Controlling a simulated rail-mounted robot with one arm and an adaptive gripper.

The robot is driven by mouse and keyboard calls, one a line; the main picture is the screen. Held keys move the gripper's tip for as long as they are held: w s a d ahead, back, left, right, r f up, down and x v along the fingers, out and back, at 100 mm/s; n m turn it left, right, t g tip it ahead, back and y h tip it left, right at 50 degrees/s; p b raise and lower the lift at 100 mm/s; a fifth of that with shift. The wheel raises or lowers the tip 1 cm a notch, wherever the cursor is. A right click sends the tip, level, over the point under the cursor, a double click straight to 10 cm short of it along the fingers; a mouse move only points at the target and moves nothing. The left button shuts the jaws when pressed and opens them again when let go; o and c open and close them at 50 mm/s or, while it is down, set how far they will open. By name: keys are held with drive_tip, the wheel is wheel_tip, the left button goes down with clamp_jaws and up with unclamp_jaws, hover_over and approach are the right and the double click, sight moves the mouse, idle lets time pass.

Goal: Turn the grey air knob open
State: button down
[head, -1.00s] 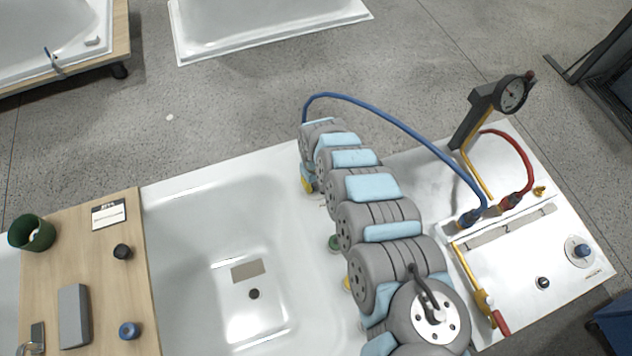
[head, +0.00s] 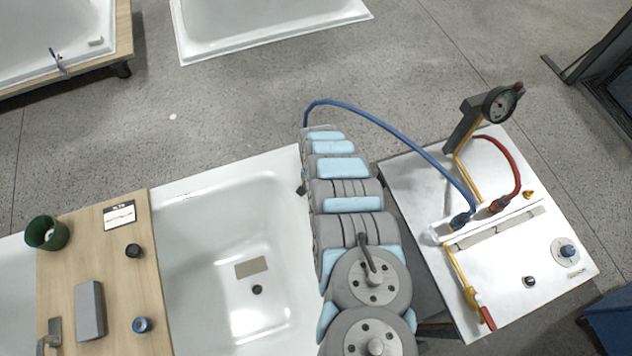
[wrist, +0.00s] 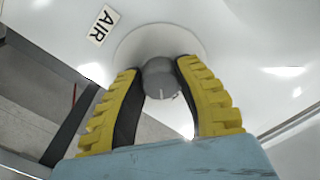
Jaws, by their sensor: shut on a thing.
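The grey air knob (wrist: 161,80) shows in the wrist view, set in a round white boss on the white tub shell, beside a label that reads AIR (wrist: 103,25). My gripper (wrist: 158,84) has its two yellow fingers with dark pads on either side of the knob, shut on it. A short light mark shows on the knob's face. In the head view my arm covers the tub's right side, and both the knob and my gripper are hidden.
The white tub (head: 215,200) lies left of my arm. A wooden board (head: 105,270) holds a green cup (head: 47,233), a grey block (head: 89,310) and small knobs. At right, a white panel (head: 540,240) carries a gauge (head: 499,103) and hoses; a blue hose (head: 400,135) arcs over to my arm.

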drive_tip(key=m+p, duration=0.2)
drive_tip(key=m, duration=0.2)
drive_tip(key=shift+s+a+m, duration=0.1)
drive_tip(key=shift+a+m, duration=0.05)
drive_tip(key=shift+m, duration=0.15)
drive_tip(key=shift+m+p, duration=0.3)
drive_tip(key=shift+m, duration=1.7)
drive_tip(key=c, duration=0.7)
unclamp_jaws()
drive_tip(key=shift+o, duration=0.2)
drive_tip(key=shift+r, duration=0.15)
